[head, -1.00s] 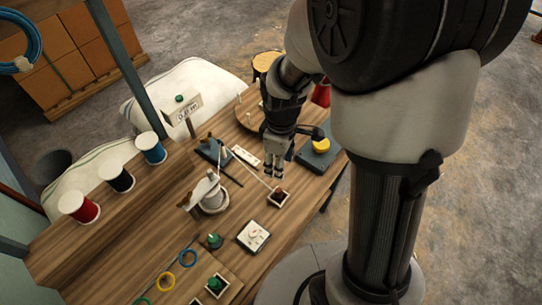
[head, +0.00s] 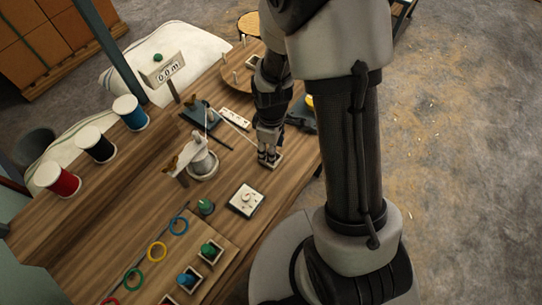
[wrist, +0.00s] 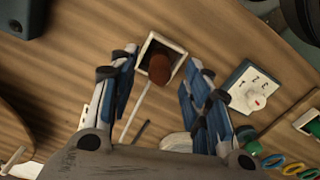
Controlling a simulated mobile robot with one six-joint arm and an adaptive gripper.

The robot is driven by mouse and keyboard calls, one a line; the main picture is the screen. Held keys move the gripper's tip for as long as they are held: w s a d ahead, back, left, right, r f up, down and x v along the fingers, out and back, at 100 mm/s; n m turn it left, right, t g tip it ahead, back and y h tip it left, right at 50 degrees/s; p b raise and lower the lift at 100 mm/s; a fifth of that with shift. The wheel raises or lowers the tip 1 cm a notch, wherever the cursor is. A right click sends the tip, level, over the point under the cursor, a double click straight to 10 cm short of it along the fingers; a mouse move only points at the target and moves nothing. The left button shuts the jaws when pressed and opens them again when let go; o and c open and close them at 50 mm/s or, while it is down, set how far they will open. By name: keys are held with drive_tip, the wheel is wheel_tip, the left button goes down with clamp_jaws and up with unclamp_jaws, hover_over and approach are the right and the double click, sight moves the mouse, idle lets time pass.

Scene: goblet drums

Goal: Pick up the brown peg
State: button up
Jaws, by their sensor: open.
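The brown peg (wrist: 159,69) stands in a small white square holder (wrist: 181,47) in the wrist view, its rounded top towards the camera. My gripper (head: 268,160) is open, low over the workbench at this holder (head: 276,165). In the wrist view its two fingers lie on the left and right of the peg, with a gap on both sides. The peg is hidden behind my gripper in the head view. I cannot tell how far the fingertips are above the holder.
A white dial plate (head: 246,200) lies near the holder. A grey-white machine (head: 202,163) stands to the left, with a thin rod close by. Green (head: 208,249) and blue (head: 187,278) pegs in holders and coloured rings lie towards the front.

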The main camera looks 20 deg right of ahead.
wheel_tip(320, 180, down, 2)
drive_tip(key=shift+f+b, duration=0.25)
drive_tip(key=shift+b, duration=0.05)
drive_tip(key=shift+c, duration=0.3)
drive_tip(key=c, duration=0.9)
drive_tip(key=shift+r, duration=0.15)
